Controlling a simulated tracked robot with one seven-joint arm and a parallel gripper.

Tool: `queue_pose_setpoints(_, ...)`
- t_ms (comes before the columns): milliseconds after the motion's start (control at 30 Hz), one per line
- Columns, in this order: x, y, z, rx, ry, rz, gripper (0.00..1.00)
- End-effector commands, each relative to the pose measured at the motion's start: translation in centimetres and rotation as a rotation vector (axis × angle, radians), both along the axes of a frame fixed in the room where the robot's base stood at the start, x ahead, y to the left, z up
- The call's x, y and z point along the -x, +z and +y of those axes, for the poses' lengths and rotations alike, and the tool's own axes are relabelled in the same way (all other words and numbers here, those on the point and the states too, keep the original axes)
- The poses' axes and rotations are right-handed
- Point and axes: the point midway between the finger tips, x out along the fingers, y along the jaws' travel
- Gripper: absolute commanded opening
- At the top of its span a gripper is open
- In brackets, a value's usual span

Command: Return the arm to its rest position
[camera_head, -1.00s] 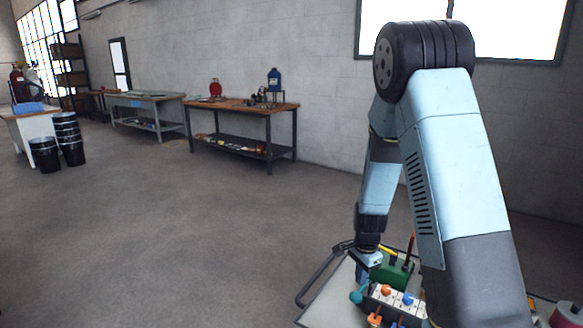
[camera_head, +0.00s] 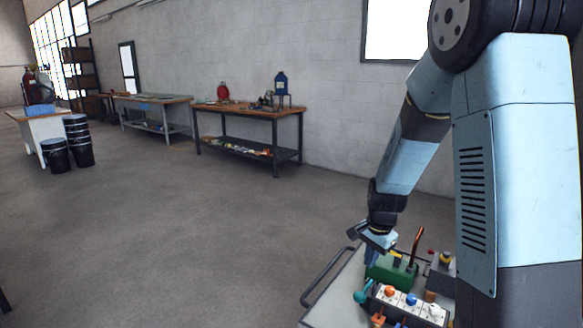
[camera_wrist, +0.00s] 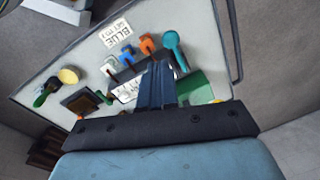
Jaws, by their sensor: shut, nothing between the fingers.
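My light blue arm rises on the right side of the head view and bends down to my gripper (camera_head: 372,254). The gripper hangs just above the trolley top (camera_head: 338,300), by the green block (camera_head: 392,271). In the wrist view my gripper (camera_wrist: 158,72) shows its blue fingers together, with nothing between them. The fingers partly cover the green block (camera_wrist: 196,88) and the labelled rack below. Contact with anything on the trolley cannot be seen.
The rack (camera_head: 412,303) holds orange, blue and white tools, with a teal-handled tool (camera_head: 362,296) beside it. A label card (camera_wrist: 119,35) lies on the trolley. A workbench (camera_head: 250,111) stands at the wall. Black buckets (camera_head: 78,141) stand left. The floor between is open.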

Motion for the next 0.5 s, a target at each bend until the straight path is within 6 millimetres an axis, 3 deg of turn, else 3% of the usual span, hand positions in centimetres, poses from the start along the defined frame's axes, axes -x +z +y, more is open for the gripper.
queue_pose_setpoints(33, 0.4, 1.7, 0.0, -0.004, 0.028, -0.022, 0.0)
queue_pose_setpoints(200, 2.2, 6.3, -0.1, -0.002, 0.143, -0.076, 0.0)
queue_pose_setpoints(500, 6.4, 13.4, -0.3, 0.028, 0.342, -0.171, 0.0)
